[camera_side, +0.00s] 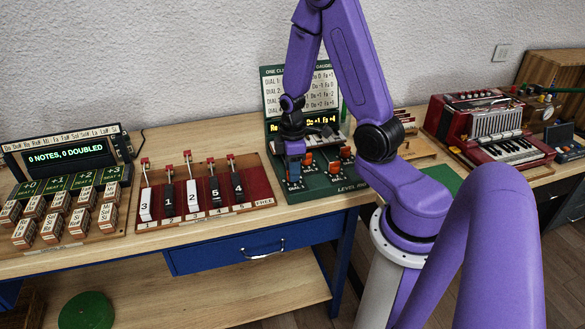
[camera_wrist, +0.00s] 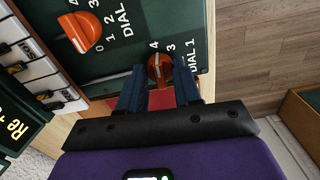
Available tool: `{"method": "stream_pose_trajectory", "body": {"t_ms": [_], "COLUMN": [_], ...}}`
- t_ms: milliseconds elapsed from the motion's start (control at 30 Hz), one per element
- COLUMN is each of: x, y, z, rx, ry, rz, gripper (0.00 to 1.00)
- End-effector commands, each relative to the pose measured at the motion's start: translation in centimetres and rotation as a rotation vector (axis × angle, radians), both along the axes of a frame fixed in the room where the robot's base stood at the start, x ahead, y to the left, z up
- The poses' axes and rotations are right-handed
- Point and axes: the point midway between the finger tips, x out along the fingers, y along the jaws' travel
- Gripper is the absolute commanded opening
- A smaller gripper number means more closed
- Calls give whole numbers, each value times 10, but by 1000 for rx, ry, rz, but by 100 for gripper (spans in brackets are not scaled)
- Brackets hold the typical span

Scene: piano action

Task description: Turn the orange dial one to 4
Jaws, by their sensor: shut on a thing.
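The orange dial one (camera_wrist: 159,66) sits on a green panel in the wrist view, beside the label DIAL 1. The numerals 4 and 3 show at its edge, and its upper end lies close to the 4. Its exact pointer mark is too small to tell. My gripper (camera_wrist: 158,84) has its two dark blue fingers on either side of the dial and is shut on it. In the side view, my gripper (camera_side: 294,168) points down at the left front of the green dial box (camera_side: 328,190), hiding dial one there.
A second orange dial (camera_wrist: 80,32) is close by in the wrist view. More orange dials (camera_side: 334,167) stand right of my gripper. A red lever board (camera_side: 262,178) is left, a red accordion (camera_side: 485,125) right. The box's upright panel (camera_side: 270,85) rises behind.

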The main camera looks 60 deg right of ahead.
Motion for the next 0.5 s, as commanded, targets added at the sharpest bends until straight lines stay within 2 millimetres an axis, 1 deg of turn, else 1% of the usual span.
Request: {"method": "stream_pose_trajectory", "body": {"t_ms": [400, 433, 467, 500], "x": [1, 1, 1, 1], "y": [0, 0, 0, 0], "z": [0, 0, 0, 0], "rx": [-1, -1, -1, 0], "ry": [-3, -3, -3, -3], "rz": [8, 8, 8, 7], "gripper": [3, 36, 46, 59]}}
